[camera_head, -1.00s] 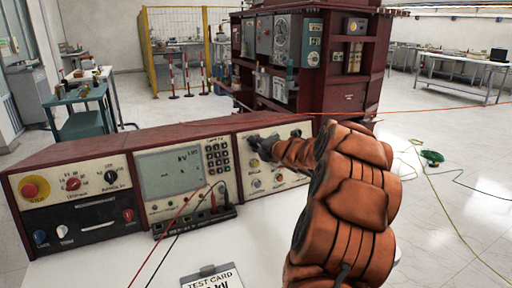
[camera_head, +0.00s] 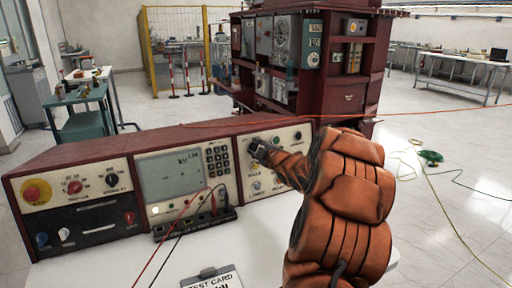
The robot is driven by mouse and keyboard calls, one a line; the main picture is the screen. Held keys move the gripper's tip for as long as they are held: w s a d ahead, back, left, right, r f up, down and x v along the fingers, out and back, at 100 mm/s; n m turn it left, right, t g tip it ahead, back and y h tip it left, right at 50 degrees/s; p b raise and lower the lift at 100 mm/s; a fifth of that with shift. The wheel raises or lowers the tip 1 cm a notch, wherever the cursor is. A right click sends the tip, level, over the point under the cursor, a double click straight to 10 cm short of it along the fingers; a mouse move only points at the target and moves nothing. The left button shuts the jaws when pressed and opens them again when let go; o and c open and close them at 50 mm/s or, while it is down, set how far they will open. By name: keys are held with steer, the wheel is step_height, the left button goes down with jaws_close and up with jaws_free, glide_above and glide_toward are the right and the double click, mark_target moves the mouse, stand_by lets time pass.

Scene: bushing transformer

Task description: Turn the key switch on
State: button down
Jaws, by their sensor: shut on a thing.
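The control console (camera_head: 75,160) stands on the white table, with a row of panels facing me. My orange arm reaches in from the lower right. My gripper (camera_head: 258,148) is at the upper left of the console's right-hand panel (camera_head: 243,185), with its dark fingertips against the panel face. It is shut on a small part there, which looks to be the key switch. The fingers hide most of that part, so its turn angle cannot be read. The display (camera_head: 170,176) on the middle panel is lit and shows small dark characters.
Red and black leads (camera_head: 180,235) run from the console's front over the table. A test card clipboard (camera_head: 212,278) lies at the front. A red emergency button (camera_head: 33,193) is at far left. A maroon transformer cabinet (camera_head: 345,97) stands behind.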

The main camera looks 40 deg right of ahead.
steer(key=shift+m+h, duration=0.3)
steer(key=shift+m, duration=1.4)
steer(key=c, duration=0.8)
jaws_free()
steer(key=shift+s, duration=0.15)
steer(key=v, duration=1.1)
steer(key=shift+s+a, duration=0.1)
steer(key=shift+s, duration=0.25)
